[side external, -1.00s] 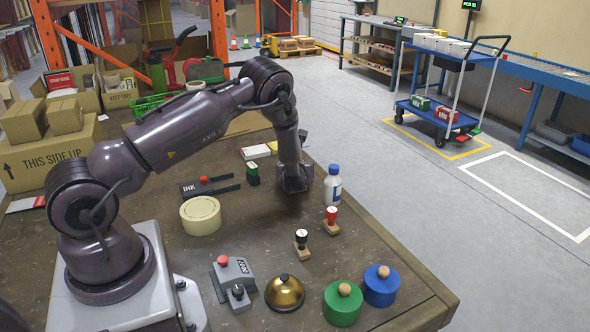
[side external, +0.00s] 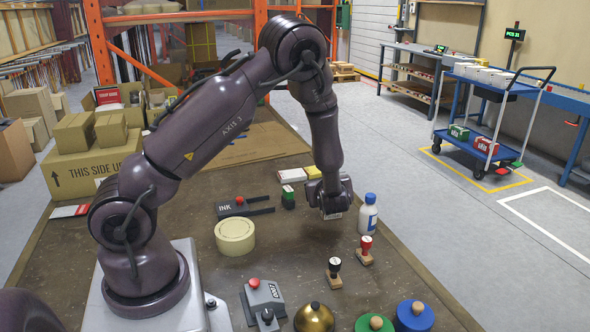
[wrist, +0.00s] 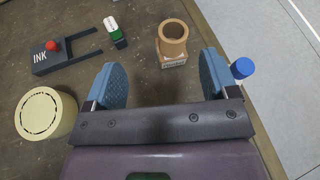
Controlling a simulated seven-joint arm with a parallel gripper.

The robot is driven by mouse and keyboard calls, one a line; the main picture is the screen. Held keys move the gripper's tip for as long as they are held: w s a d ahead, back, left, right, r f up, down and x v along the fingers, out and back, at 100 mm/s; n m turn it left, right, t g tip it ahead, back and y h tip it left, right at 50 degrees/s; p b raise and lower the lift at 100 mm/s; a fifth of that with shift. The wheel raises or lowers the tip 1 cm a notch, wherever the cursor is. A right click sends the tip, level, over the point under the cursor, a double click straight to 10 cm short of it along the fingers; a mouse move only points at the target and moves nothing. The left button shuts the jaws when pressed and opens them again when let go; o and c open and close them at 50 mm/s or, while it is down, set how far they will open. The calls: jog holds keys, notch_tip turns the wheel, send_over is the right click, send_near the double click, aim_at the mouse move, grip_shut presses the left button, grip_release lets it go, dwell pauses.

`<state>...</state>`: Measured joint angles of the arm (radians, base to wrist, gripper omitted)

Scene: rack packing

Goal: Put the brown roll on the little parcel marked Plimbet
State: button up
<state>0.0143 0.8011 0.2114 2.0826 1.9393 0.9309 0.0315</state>
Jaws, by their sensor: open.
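The brown roll (wrist: 173,38) is a short hollow ring in the wrist view. It appears to stand upright on top of a little cardboard parcel (wrist: 174,62) with a white label; the print is too small to read surely. My gripper (wrist: 160,72) is open, its two blue fingers apart and empty. The roll and parcel lie just beyond the fingertips, a little right of the middle between them, and look clear of both fingers. In the side view my gripper (side external: 334,201) is low over the table, left of the white bottle, and the roll is hidden there.
The white bottle with a blue cap (side external: 368,214) stands close to my right finger. A green stamp (side external: 288,197), a black ink pad (side external: 240,207) and a cream tape roll (side external: 235,235) lie to the left. Two hand stamps (side external: 366,248) (side external: 334,272) stand nearer the camera.

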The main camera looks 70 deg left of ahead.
jog(key=s+d+r+n+g+h, duration=0.35)
jog(key=s+r+n, duration=0.45)
jog(key=r+n, duration=0.4)
jog(key=s+d+r+n+t+h, duration=0.2)
jog(key=s+d+r+n+h, duration=0.2)
jog(key=d, duration=0.4)
jog(key=s+d+r+n+t+h, duration=0.2)
jog(key=s+d+r+n+h, duration=0.2)
jog(key=s+d, duration=0.3)
jog(key=shift+s+d+r+h, duration=0.15)
jog(key=shift+d+r+h, duration=0.55)
jog(key=shift+d, duration=0.4)
